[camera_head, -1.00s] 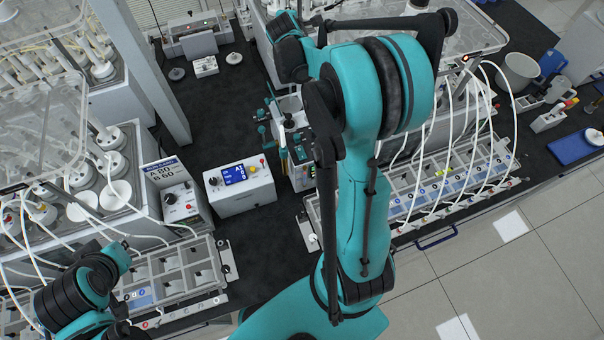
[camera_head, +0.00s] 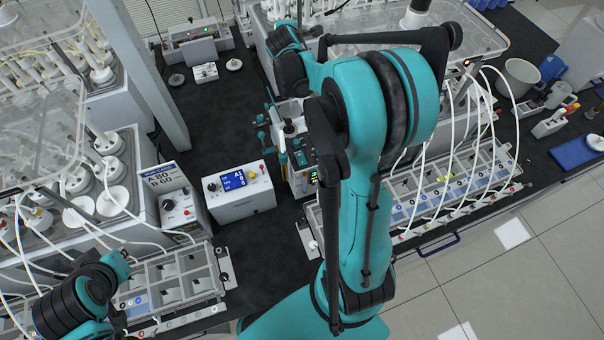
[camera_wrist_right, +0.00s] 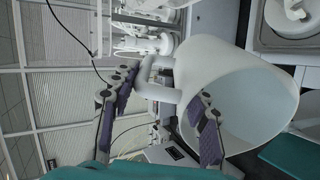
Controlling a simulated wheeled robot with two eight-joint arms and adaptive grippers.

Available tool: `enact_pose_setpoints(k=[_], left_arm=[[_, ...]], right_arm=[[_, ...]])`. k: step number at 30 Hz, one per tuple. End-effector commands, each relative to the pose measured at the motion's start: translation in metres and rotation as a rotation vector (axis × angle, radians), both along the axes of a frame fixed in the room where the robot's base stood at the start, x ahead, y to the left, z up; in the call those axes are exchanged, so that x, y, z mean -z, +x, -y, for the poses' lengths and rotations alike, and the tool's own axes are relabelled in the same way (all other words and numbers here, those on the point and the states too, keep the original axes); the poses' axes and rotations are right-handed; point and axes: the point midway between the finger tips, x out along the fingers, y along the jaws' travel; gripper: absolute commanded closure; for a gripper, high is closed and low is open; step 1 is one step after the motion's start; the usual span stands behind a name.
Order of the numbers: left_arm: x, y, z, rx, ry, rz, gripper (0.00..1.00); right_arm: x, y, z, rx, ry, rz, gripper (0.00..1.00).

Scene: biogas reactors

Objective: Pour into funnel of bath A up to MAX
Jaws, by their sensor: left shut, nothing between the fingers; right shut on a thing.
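In the right wrist view, my right gripper (camera_wrist_right: 160,108) is shut on the handle (camera_wrist_right: 160,92) of a large white jug (camera_wrist_right: 262,100). The wide end of the jug faces right in that picture; any liquid inside cannot be made out. In the head view, my right arm covers the middle, and its gripper and the jug are hidden. A dark-and-white funnel-like piece (camera_head: 418,14) stands on the clear lid of the right bath (camera_head: 478,42). No MAX mark is readable. My left arm shows at the lower left; its fingers do not show.
A control box with a blue display (camera_head: 240,192) stands mid-bench beside a sign (camera_head: 164,178) reading about 80 and 60. Another bath (camera_head: 105,210) with white tubes stands left. A pale pot (camera_head: 521,76) and a blue tray (camera_head: 575,152) are at right.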

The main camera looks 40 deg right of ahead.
Motion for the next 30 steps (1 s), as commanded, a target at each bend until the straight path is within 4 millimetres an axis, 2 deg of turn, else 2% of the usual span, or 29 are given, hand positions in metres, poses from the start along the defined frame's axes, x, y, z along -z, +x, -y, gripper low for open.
enact_pose_setpoints(k=[30], left_arm=[[0.0082, 0.0001, 0.0000, 0.000, 0.000, 0.000, 1.00]], right_arm=[[0.0004, -0.0030, -0.0025, -0.001, -0.024, 0.029, 1.00]])
